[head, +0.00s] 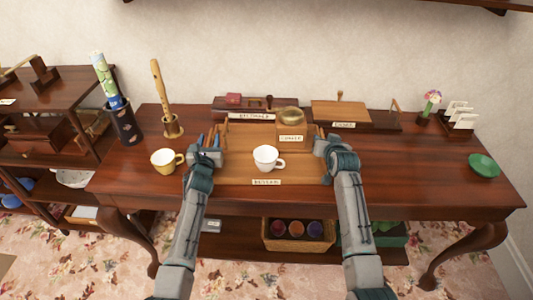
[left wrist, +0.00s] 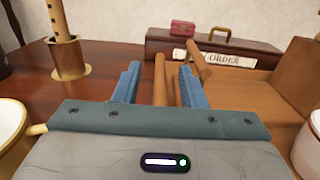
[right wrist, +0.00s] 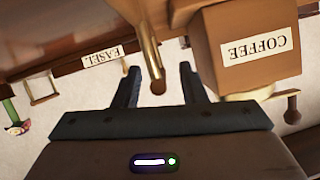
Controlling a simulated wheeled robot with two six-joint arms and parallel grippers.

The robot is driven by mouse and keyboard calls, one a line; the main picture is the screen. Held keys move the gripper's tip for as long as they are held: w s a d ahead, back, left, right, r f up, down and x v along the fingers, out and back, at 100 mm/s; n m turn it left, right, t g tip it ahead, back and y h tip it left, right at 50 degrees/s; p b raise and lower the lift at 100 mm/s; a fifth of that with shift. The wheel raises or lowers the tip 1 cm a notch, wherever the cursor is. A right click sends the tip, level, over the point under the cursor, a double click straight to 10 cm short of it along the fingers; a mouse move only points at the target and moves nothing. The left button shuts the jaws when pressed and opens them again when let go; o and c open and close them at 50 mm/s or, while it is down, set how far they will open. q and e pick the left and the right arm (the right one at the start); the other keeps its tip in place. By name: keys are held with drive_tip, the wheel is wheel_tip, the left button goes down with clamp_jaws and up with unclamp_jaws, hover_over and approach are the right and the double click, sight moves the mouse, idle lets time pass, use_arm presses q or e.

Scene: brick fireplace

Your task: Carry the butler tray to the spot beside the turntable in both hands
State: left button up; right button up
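The wooden butler tray (head: 235,168) lies on the table, a label on its front edge. A white cup (head: 266,157) and a box labelled COFFEE (head: 291,132) with a brass top stand on it. My left gripper (head: 209,138) is at the tray's left end; its fingers stand apart around a wooden handle bar (left wrist: 160,80), with a gap showing. My right gripper (head: 322,143) is at the right end; its open fingers straddle a brass-coloured bar (right wrist: 150,50), apparently the other handle, with gaps either side. I cannot make out a turntable for sure.
A yellow cup (head: 166,161) and a brass holder with a wooden flute (head: 158,85) stand left of the tray. A labelled case (head: 232,113) and a box labelled EASEL (head: 340,113) stand behind. The table right of the tray is clear up to a green bowl (head: 484,165).

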use_arm(q)
drive_tip(key=shift+w, duration=0.75)
use_arm(e)
drive_tip(key=shift+w+f, duration=0.25)
drive_tip(key=shift+w, duration=0.45)
use_arm(q)
clamp_jaws()
use_arm(e)
clamp_jaws()
use_arm(q)
drive_tip(key=shift+r, duration=0.2)
use_arm(e)
drive_tip(key=shift+r, duration=0.15)
